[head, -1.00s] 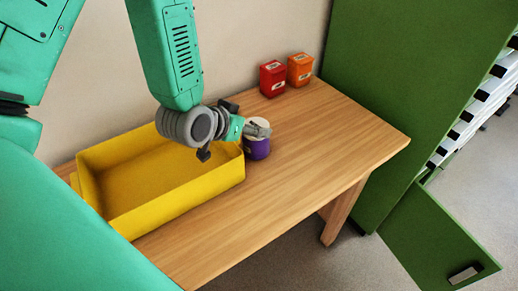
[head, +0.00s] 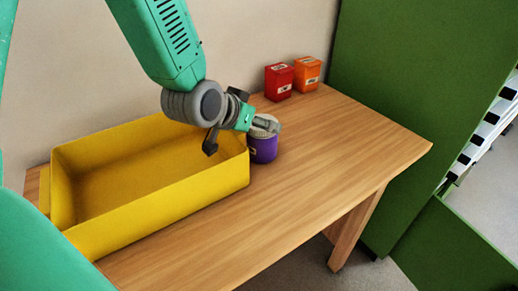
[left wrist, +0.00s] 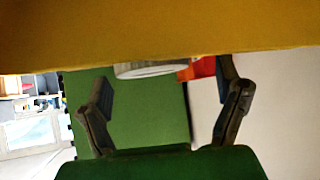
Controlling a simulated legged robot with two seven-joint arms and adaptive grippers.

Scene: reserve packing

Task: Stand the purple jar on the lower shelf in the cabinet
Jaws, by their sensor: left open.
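The purple jar (head: 263,149) with a pale lid stands upright on the table, against the right end of the yellow bin or just beside it. My left gripper (head: 268,126) is at the height of the lid, in front of its top, with its fingers apart. In the left wrist view, the open fingers (left wrist: 163,80) show on both sides, and the pale lid (left wrist: 150,70) lies between them; a yellow surface hides the jar's body. The green cabinet (head: 410,100) stands at the right; its lower shelf cannot be made out. My right gripper is not in view.
The yellow bin (head: 165,205) is empty and fills the table's left part. A red box (head: 278,82) and an orange box (head: 306,75) stand by the wall. The table (head: 330,150) is clear on its right. A green cabinet door (head: 455,250) hangs open low at right.

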